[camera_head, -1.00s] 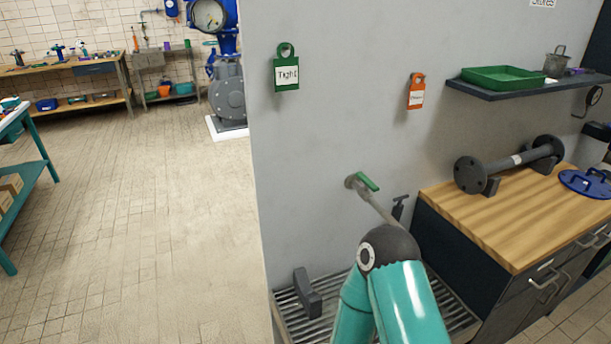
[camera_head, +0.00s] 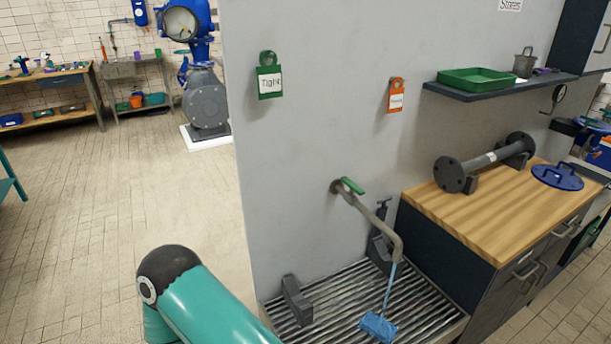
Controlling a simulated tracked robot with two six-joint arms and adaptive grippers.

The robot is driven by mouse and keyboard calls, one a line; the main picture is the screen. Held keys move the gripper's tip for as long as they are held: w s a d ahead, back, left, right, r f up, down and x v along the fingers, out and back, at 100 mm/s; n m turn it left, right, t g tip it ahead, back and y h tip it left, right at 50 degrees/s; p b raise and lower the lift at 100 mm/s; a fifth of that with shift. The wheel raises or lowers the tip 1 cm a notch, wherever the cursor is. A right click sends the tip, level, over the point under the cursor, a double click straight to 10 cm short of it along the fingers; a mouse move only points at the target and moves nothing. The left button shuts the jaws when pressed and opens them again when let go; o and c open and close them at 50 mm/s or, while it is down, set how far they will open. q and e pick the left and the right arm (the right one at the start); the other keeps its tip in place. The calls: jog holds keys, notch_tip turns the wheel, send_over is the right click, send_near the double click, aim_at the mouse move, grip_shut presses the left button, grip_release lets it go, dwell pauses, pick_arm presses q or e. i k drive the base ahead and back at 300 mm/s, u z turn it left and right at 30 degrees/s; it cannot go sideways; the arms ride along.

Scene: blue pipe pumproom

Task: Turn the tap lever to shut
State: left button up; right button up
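The tap (camera_head: 372,213) comes out of the grey wall and bends down over a slatted drain grate (camera_head: 345,306). Its green lever (camera_head: 352,186) sits on top near the wall and points out to the lower right. A thin bluish stream of water (camera_head: 389,288) runs from the spout to a light blue patch on the grate. One of my teal arms shows at the lower left, well left of the tap. Neither gripper is in the picture.
A green tag (camera_head: 270,82) and an orange tag (camera_head: 396,97) hang on the wall above the tap. Dark brackets (camera_head: 297,299) stand on the grate. A wooden-topped bench (camera_head: 480,215) with a flanged pipe (camera_head: 485,164) is to the right. A shelf (camera_head: 500,84) is above it.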

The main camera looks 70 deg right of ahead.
aim_at(354, 188)
jog(key=k, duration=1.6)
jog(key=u, duration=1.45)
jog(key=i, duration=0.1)
jog(key=z, duration=3.65)
jog(key=k, duration=0.35)
jog(key=z, duration=0.3)
jog(key=i, duration=1.15)
jog(key=u, duration=0.45)
